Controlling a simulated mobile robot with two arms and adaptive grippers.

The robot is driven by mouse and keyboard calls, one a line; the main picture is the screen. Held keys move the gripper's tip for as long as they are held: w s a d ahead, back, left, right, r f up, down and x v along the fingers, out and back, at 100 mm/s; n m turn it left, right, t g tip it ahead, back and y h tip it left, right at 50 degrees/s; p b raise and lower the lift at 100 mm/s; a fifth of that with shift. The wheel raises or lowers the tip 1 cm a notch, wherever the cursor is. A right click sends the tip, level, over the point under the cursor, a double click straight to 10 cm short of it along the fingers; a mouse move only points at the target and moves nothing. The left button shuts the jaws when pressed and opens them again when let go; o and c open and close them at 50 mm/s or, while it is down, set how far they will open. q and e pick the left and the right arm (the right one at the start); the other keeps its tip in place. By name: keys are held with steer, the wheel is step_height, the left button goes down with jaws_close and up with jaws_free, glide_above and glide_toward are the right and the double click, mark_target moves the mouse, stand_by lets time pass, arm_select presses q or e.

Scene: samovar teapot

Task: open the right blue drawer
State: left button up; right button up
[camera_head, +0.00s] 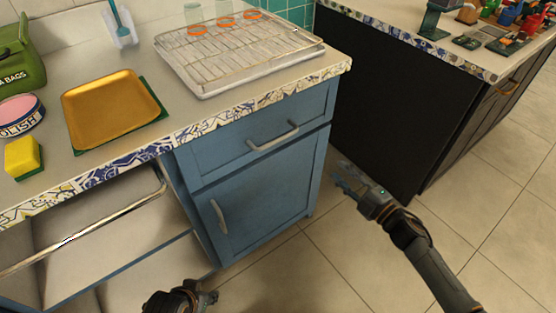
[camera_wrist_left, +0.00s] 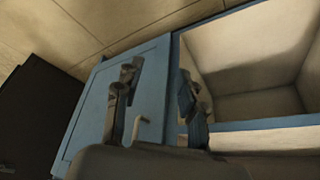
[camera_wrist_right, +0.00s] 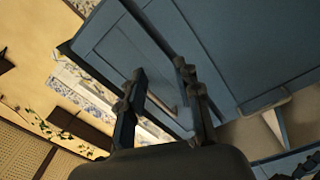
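The right blue drawer (camera_head: 265,133) is shut under the countertop edge, with a pale bar handle (camera_head: 273,137) across its front. My right gripper (camera_head: 350,182) is open and empty, to the right of the blue cabinet and apart from the drawer handle in the head view. Its two spread fingers (camera_wrist_right: 163,105) show in the right wrist view against blue cabinet fronts. My left gripper (camera_head: 203,298) is low, in front of the cabinet, and partly cut off by the picture edge. The left wrist view shows its fingers (camera_wrist_left: 155,95) apart.
A blue door (camera_head: 262,196) below the drawer is shut. Left of it is an open pale compartment (camera_head: 110,225) with a metal bar (camera_head: 85,232). A wire rack (camera_head: 235,55), a gold tray (camera_head: 112,105) and a yellow sponge (camera_head: 22,157) rest on the counter. A black cabinet (camera_head: 385,110) stands at right.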

mark_target(278, 138)
steer(key=s+a+r+n+g+y+b, duration=0.4)
steer(key=a+r+n+y, duration=0.25)
steer(key=n, duration=0.35)
steer(key=x, duration=0.7)
steer(key=b+x, duration=0.1)
steer(key=x, duration=0.6)
steer(key=shift+d+r, duration=0.1)
steer(key=shift+r, duration=0.15)
arm_select(q)
step_height(278, 138, up, 9)
steer(key=w+d+t, duration=0.1)
steer(key=w+t, duration=0.2)
steer(key=shift+h, duration=0.3)
arm_select(e)
jaws_close()
